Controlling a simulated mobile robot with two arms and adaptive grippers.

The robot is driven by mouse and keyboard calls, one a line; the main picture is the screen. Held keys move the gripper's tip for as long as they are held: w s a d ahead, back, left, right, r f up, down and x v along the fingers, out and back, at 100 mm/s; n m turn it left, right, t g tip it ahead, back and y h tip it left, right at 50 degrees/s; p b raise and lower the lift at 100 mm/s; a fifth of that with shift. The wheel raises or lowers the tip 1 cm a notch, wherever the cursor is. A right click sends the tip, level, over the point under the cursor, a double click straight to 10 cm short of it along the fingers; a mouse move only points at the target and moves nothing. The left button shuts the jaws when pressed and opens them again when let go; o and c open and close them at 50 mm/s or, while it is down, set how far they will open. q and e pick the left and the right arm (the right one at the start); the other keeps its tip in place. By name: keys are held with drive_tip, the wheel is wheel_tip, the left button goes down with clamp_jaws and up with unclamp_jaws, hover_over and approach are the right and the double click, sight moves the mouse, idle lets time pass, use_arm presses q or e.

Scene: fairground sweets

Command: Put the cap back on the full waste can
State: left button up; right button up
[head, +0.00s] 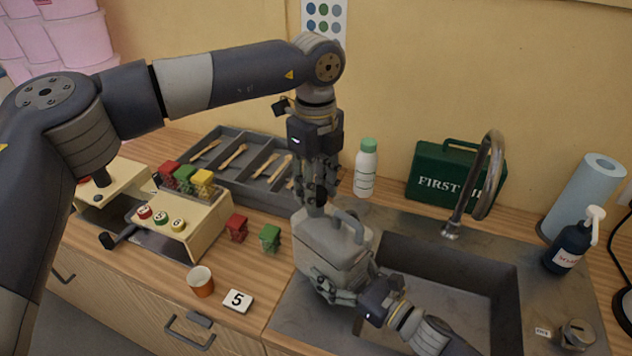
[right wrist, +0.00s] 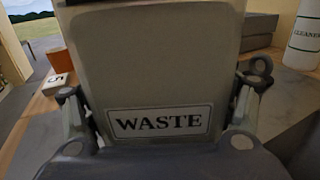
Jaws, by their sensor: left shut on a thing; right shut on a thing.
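The grey waste can (head: 328,250) stands at the left edge of the sink unit, with a carrying handle on top. Its WASTE label shows in the right wrist view (right wrist: 160,122). My right gripper (head: 345,287) is shut on the can's lower body, one finger on each side. My left gripper (head: 316,188) points down over the left part of the can's top. It is shut on a small dark cap (head: 316,209), mostly hidden by the fingers. The cap is at the can's opening; I cannot tell whether it touches or sits just above.
The sink basin (head: 455,308) and tap (head: 475,190) lie to the right. A white bottle with a green lid (head: 366,172) stands behind the can. A grey cutlery tray (head: 230,190), red block (head: 237,227), green block (head: 270,238) and orange cup (head: 201,284) are left.

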use_arm(q)
drive_tip(key=shift+f, duration=0.45)
drive_tip(key=shift+f, duration=0.55)
